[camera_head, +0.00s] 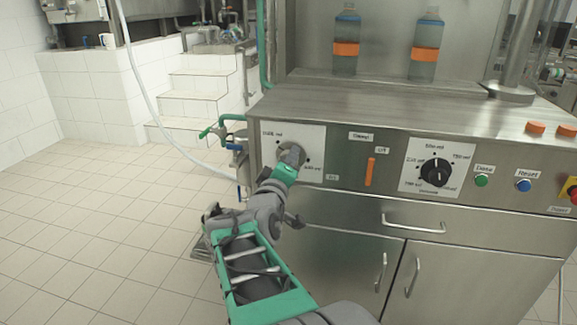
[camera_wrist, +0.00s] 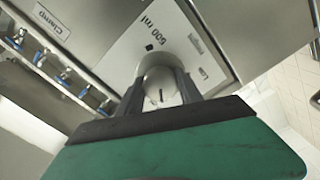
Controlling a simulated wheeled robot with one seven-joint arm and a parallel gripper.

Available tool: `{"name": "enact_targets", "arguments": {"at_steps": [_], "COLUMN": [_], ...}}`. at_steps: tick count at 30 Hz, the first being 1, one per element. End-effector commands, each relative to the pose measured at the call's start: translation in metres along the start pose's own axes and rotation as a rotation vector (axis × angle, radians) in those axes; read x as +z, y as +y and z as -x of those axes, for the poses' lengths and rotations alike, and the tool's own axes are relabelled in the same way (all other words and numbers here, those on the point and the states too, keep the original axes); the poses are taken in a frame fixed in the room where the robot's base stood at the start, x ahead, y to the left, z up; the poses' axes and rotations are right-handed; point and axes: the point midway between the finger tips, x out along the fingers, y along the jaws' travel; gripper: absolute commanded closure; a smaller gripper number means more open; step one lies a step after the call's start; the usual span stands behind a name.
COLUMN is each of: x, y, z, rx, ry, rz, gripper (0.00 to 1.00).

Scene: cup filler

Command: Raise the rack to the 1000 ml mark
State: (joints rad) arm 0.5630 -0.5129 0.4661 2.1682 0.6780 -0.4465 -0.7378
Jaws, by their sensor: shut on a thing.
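A white dial plate (camera_head: 313,137) is on the left of the machine's front panel. A label at its upper left seems to read 1000 ml, and one at its lower right seems to read 500 ml. My gripper (camera_head: 290,157) is shut on the pale grey round knob of this plate. In the wrist view the knob (camera_wrist: 160,78) sits between the two dark fingers, close to the 500 ml label (camera_wrist: 152,20). My gripper hides part of the knob in the head view. I cannot tell which mark the knob points to. I cannot make out the rack for certain.
A second dial with a black knob (camera_head: 436,172), an orange switch (camera_head: 370,171), a green button (camera_head: 481,180) and a blue button (camera_head: 523,185) are to the right. Two bottles (camera_head: 424,45) stand above. Green-handled pipework (camera_head: 228,130) is close on the left. Open tiled floor lies left.

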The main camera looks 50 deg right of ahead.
Motion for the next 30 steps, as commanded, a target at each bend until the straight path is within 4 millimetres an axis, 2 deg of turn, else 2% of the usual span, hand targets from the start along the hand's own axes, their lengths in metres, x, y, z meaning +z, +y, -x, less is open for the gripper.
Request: {"name": "enact_targets", "arguments": {"at_steps": [14,15,23,30], "x": [-0.0003,-0.0003,0.0000,-0.0002], "y": [-0.0003,-0.0003,-0.0001,0.0000], "z": [0.0000,0.0000,0.0000,0.0008], "rx": [-0.001,-0.001,-0.001,-0.001], "ry": [0.001,0.000,0.000,0.000], "rz": [-0.019,-0.019,-0.018,-0.018], "gripper": [0.98,0.57,0.36,0.36]}}
